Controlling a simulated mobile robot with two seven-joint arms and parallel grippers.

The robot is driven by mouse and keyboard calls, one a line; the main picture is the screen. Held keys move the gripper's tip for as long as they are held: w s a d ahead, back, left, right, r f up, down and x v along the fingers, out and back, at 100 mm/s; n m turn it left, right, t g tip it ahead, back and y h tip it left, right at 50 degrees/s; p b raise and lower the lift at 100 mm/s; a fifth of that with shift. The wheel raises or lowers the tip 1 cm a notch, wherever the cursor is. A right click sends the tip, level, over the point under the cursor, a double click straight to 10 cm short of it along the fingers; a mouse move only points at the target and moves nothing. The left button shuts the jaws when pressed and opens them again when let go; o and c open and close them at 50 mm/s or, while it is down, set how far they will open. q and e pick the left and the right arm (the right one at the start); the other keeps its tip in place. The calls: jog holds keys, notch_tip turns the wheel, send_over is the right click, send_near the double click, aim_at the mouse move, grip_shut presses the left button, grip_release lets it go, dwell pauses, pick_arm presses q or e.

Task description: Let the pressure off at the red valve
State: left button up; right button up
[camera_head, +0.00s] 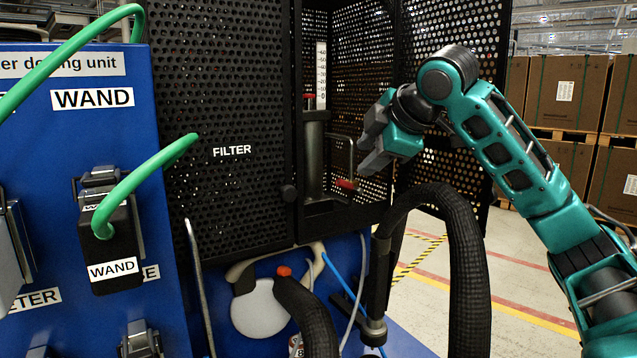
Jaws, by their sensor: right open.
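A small red handle (346,184) sits low inside the black perforated cage, just right of a grey upright cylinder (313,158). An orange-red cap (284,271) shows below the cage; I cannot tell for certain which red part is the valve. My right gripper (364,150) is open, at the cage opening, a little above and right of the red handle. No contact with the handle is clear. My left gripper is out of view.
A perforated panel marked FILTER (232,151) borders the opening on the left, and an open perforated door (450,150) stands behind my right arm. A thick black hose (468,270) arches below the arm. A blue panel with green WAND hoses (150,180) is at left.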

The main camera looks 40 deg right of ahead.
aim_at(342, 181)
jog(key=x, duration=1.3)
jog(key=shift+s, duration=0.1)
grip_shut()
